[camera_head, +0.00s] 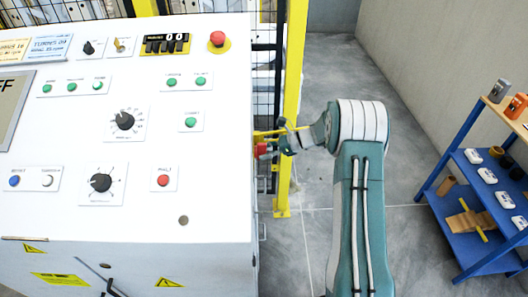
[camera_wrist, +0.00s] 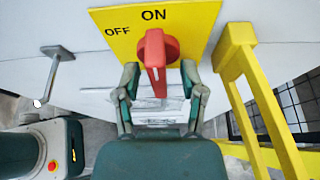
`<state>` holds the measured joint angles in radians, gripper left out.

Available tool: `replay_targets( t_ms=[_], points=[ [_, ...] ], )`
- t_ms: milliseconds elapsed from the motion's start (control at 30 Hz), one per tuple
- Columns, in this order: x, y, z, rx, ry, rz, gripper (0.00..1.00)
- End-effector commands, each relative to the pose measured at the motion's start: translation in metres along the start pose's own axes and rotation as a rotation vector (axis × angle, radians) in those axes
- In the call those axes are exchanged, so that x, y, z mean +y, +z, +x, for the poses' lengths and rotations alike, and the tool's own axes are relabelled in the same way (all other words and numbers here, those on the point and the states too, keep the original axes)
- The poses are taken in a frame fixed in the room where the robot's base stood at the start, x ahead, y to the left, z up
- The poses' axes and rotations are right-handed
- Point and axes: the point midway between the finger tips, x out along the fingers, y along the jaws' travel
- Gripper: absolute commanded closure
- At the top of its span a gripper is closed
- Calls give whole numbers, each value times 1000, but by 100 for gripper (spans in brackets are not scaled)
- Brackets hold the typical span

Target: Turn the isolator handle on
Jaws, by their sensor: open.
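The red isolator handle (camera_wrist: 157,58) sits on a yellow plate (camera_wrist: 191,19) in the wrist view. The plate reads OFF at the left and ON above the handle. The handle's long grip runs down the picture, toward me. My gripper (camera_wrist: 159,72) is open, with one finger on each side of the handle and a visible gap on both sides. In the head view, my gripper (camera_head: 283,143) is at the right side of the white control cabinet (camera_head: 225,120), by a small red part (camera_head: 262,150) that looks like the handle.
A yellow post (camera_head: 293,95) and black mesh fence stand beside the cabinet; a yellow frame (camera_wrist: 240,50) is close right of my gripper in the wrist view. A metal lever (camera_wrist: 56,70) sticks out at the left. A blue shelf (camera_head: 465,205) stands far right. Floor between is clear.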

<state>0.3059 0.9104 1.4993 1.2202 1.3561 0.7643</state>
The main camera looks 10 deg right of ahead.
Motion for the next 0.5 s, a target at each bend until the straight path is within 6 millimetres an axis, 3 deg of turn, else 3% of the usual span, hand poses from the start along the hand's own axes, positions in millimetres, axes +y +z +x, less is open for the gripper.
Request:
replay_targets(
  t_ms=[500],
  points=[
    [-2, -1, -95, 1, -4, 1, 47]
  ],
)
